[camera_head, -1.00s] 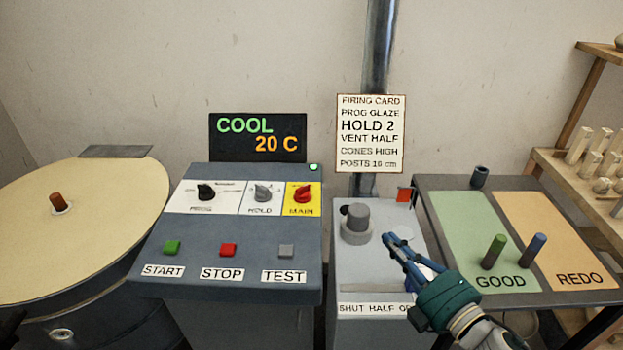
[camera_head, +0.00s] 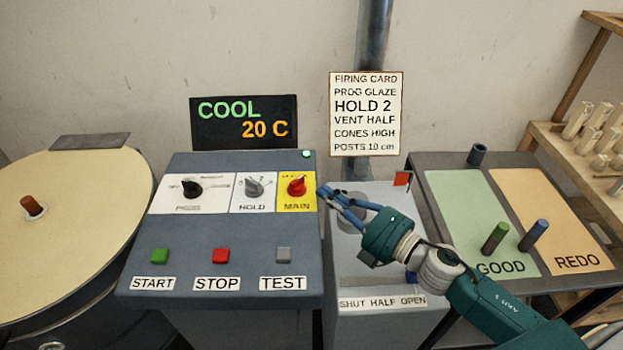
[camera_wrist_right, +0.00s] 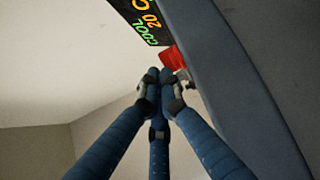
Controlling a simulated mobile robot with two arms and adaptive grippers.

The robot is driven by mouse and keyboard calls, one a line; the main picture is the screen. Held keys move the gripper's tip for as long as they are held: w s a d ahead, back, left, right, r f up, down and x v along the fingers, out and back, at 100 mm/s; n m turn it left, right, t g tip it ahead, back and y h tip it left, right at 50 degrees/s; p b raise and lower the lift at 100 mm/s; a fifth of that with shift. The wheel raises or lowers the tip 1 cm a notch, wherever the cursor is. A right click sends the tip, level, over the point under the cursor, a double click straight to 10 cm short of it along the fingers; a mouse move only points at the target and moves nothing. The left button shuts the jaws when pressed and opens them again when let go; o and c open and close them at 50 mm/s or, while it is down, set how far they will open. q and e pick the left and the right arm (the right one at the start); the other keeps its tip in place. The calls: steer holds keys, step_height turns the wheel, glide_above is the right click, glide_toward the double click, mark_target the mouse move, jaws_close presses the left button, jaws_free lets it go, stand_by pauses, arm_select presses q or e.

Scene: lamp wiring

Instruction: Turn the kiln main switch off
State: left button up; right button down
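The kiln main switch is a red knob (camera_head: 296,186) on the yellow MAIN plate (camera_head: 297,205) at the right of the control panel's upper row. My right gripper (camera_head: 324,190) is just right of the knob, its blue fingers pointing left toward it. In the right wrist view the fingertips (camera_wrist_right: 160,72) are drawn together, with the red knob (camera_wrist_right: 172,58) just beyond them. No object shows between the fingers, and I cannot tell if they touch the knob. My left gripper is not in view.
Beside MAIN are the HOLD knob (camera_head: 255,186) and a black knob (camera_head: 192,188). START (camera_head: 160,255), STOP (camera_head: 221,256) and TEST (camera_head: 284,255) buttons sit below. The display (camera_head: 244,122) reads COOL 20 C. A grey vent box (camera_head: 385,285) stands under my right arm.

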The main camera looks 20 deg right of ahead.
mark_target(303, 178)
steer(key=p+x, duration=0.1)
steer(key=x, duration=0.3)
steer(key=shift+r, duration=0.1)
steer(key=shift+w+a, duration=0.2)
steer(key=shift+w, duration=0.1)
steer(key=shift+w+a, duration=0.15)
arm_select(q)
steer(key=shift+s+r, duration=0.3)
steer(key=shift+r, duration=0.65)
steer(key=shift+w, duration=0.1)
arm_select(e)
steer(key=shift+w+n+g+y, duration=0.1)
steer(key=shift+n+g+y, duration=0.2)
steer(key=shift+y, duration=0.1)
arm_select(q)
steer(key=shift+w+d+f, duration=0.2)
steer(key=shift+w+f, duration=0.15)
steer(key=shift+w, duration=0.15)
arm_select(e)
steer(key=shift+d, duration=0.2)
arm_select(q)
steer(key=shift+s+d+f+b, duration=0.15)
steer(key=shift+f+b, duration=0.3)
steer(key=shift+b, duration=0.15)
arm_select(e)
steer(key=shift+w+n+g+y, duration=0.15)
steer(key=shift+n+g+y, duration=0.25)
steer(key=shift+n+y, duration=0.15)
